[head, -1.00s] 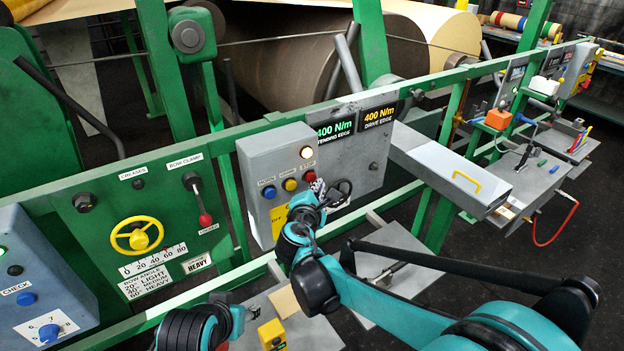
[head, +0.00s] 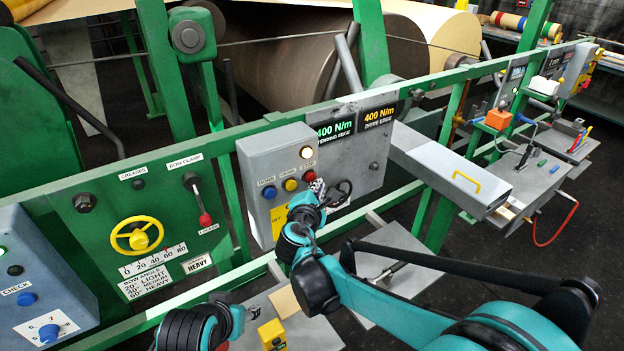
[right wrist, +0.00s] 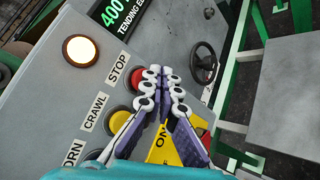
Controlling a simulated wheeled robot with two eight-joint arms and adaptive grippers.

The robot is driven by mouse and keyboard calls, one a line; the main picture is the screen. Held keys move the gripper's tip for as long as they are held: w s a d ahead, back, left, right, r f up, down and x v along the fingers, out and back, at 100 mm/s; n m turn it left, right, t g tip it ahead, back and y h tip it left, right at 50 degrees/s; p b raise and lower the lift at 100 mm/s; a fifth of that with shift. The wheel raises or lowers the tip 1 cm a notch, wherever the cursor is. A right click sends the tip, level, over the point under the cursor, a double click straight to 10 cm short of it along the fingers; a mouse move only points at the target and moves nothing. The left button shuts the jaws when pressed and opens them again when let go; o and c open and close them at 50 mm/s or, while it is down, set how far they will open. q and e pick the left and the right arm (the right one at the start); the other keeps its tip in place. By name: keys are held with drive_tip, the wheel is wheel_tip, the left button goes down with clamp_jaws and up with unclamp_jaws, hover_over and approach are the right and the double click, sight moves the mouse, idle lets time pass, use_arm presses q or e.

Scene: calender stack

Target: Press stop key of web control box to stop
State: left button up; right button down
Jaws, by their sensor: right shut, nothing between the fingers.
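The grey web control box (head: 252,160) hangs on the green rail and has a lit lamp (head: 306,153). Its red stop key (head: 310,176) sits under the STOP label, right of the yellow crawl key (head: 290,185) and blue horn key (head: 269,192). My right gripper (head: 317,187) is shut and empty, its fingertips just beside the stop key. In the right wrist view the stop key (right wrist: 136,77) shows left of the fingertips (right wrist: 162,74), its right edge partly covered. I cannot tell whether they touch. My left arm shows at the bottom left; its fingers cannot be made out.
A black handwheel (right wrist: 204,62) is close to the right of my right fingers. A yellow label (right wrist: 165,150) lies behind them. A green panel with a yellow handwheel (head: 137,236) stands left, and a grey drawer box (head: 450,170) juts out at right.

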drive_tip(key=shift+w+a, duration=0.1)
drive_tip(key=shift+w+a, duration=0.15)
drive_tip(key=shift+w, duration=0.1)
drive_tip(key=shift+w+a, duration=0.35)
drive_tip(key=shift+w, duration=0.05)
idle(0.8)
idle(0.4)
drive_tip(key=shift+s+d, duration=0.6)
drive_tip(key=shift+s, duration=0.2)
drive_tip(key=shift+s+d, duration=0.75)
drive_tip(key=shift+s, duration=0.25)
drive_tip(key=shift+s+d, duration=0.75)
drive_tip(key=shift+s, duration=0.25)
